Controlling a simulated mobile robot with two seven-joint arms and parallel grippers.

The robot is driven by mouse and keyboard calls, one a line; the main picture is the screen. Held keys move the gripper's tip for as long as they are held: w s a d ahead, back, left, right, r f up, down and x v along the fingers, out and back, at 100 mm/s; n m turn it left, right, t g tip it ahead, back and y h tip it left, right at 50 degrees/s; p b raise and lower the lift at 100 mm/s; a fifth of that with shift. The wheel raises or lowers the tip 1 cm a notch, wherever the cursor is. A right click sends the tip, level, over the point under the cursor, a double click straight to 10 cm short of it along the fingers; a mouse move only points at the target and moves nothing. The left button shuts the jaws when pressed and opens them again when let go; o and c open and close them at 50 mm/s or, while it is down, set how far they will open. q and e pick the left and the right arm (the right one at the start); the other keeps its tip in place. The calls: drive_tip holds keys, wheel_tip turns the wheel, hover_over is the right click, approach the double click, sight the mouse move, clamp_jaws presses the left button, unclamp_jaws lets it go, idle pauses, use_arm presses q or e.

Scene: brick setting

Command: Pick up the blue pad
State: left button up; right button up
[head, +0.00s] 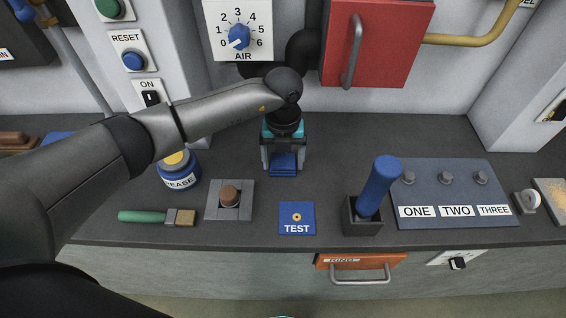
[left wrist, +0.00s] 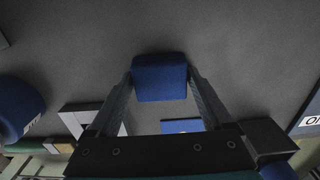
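A small blue pad (head: 284,160), block-shaped, is on the dark worktop toward the back middle. My left gripper (head: 284,168) points down over it, with one finger on each side. In the left wrist view the blue pad (left wrist: 160,77) lies between the two fingertips (left wrist: 160,82), very close to both. In the head view a thin gap seems to show beside it, so the fingers look open around it. My right gripper is not in view.
A blue TEST plate (head: 297,210) lies in front. A grease jar (head: 180,172), a knob on a grey plate (head: 214,209) and a green-handled brush (head: 150,216) are to the left. A blue handle (head: 379,184) in a dark socket and a labelled panel (head: 440,178) are to the right. A red door (head: 395,45) hangs behind.

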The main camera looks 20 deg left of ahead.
sight(283, 160)
use_arm(q)
drive_tip(key=c, duration=0.9)
drive_tip(key=shift+r, duration=0.1)
wheel_tip(283, 160, up, 20)
drive_tip(key=shift+p, duration=0.85)
